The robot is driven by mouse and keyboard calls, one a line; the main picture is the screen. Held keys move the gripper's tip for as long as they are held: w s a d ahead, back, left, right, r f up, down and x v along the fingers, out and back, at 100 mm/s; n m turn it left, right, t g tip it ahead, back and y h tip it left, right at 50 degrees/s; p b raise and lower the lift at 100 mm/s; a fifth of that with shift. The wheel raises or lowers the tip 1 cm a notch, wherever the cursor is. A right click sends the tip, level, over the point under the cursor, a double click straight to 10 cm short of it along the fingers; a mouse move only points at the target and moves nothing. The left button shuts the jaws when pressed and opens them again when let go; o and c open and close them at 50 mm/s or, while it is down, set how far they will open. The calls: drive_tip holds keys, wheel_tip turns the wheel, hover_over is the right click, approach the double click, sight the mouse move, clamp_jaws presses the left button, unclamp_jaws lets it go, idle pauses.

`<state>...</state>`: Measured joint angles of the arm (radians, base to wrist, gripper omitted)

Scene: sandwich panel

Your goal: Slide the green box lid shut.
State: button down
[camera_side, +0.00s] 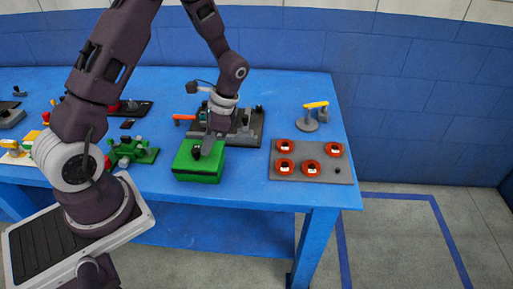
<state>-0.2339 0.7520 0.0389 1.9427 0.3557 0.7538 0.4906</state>
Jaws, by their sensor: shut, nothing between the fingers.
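The green box (197,178) stands on the blue table in front of my arm. Its green lid (209,163) lies on top and has a small dark knob or handle. My gripper (197,153) points down at the lid, right by the dark handle. Its fingers are shut with nothing between them. I cannot tell whether they touch the handle or the lid. The gripper hides part of the lid's back edge, and how far the lid is open is too small to tell.
A grey plate with red rings (311,161) lies to the right of the box. A dark fixture (243,127) stands close behind it. A green device (131,152) is to the left. A yellow-handled grey part (313,116) stands at the back right. The table's front edge is near the box.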

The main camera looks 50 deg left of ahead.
drive_tip(key=shift+s+a, duration=0.35)
drive_tip(key=shift+s, duration=0.05)
drive_tip(key=w+d, duration=0.2)
drive_tip(key=w, duration=0.1)
drive_tip(key=shift+w, duration=0.25)
drive_tip(key=d+r+n+t, duration=0.1)
drive_tip(key=d+r, duration=0.2)
drive_tip(key=r, duration=0.5)
drive_tip(key=d+r+t, duration=0.1)
drive_tip(key=d+r, duration=0.1)
drive_tip(key=r, duration=0.7)
drive_tip(key=s+d+r+n+t+h, duration=0.1)
drive_tip(key=s+d+r+n+t, duration=0.1)
drive_tip(key=s, duration=0.6)
drive_tip(key=s+d+r+n+t+h, duration=0.1)
drive_tip(key=s+d+r+n+t, duration=0.2)
drive_tip(key=s+d+r+t, duration=0.2)
drive_tip(key=s+d, duration=0.1)
drive_tip(key=s, duration=0.2)
drive_tip(key=shift+s+r, duration=0.35)
drive_tip(key=shift+s, duration=0.05)
